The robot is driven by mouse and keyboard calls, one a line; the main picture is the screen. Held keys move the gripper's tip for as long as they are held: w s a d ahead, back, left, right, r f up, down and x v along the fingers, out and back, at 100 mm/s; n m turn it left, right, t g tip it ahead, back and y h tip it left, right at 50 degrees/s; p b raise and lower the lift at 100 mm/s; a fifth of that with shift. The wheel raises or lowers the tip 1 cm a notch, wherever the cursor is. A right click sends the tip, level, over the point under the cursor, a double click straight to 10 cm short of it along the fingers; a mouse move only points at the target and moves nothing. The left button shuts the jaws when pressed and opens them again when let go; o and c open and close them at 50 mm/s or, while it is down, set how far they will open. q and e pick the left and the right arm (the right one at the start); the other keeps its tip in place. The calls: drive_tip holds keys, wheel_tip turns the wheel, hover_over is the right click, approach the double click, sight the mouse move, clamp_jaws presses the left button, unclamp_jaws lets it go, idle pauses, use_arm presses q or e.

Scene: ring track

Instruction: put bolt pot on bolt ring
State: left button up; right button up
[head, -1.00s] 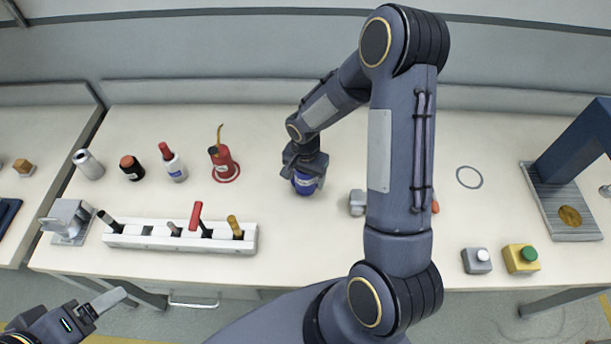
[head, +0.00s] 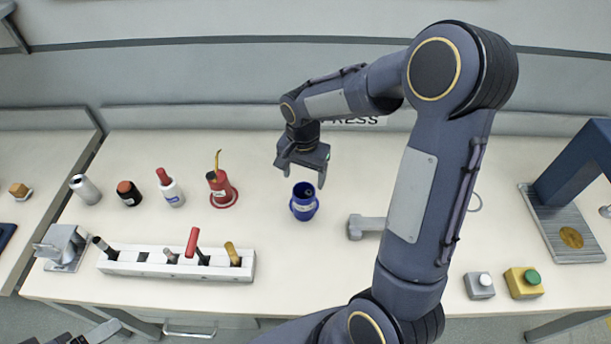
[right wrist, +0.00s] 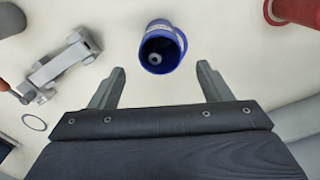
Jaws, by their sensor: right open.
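The blue pot (head: 303,204) stands upright on the table, with a small grey round part inside. It also shows in the right wrist view (right wrist: 162,48), and I take it to be the bolt pot. My right gripper (head: 304,178) is open and empty, above and behind the pot; its fingers (right wrist: 160,82) are apart from it. A thin ring outline (head: 475,203) lies on the table at right, partly hidden by my right arm; it shows whole in the right wrist view (right wrist: 34,122). My left gripper (head: 103,331) is cut off at the bottom left.
A red pot (head: 219,186) sits in a red ring. A grey tool-like object (head: 364,226) lies right of the blue pot. A white rack (head: 176,265), several bottles, buttons (head: 523,282) and a blue press (head: 578,162) surround the clear middle.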

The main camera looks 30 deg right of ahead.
drive_tip(key=s+a+r+n+t+y, duration=0.2)
drive_tip(key=s+a+r+n, duration=0.1)
drive_tip(key=s, duration=0.7)
drive_tip(key=s+a+r+n+t+y, duration=0.1)
drive_tip(key=s+a+r+n+t, duration=0.2)
drive_tip(key=s+r+n, duration=0.3)
drive_tip(key=s+r, duration=0.2)
drive_tip(key=s, duration=0.1)
drive_tip(key=shift+s+t+y, duration=0.3)
drive_tip(key=shift+s+y, duration=0.1)
drive_tip(key=shift+r, duration=0.1)
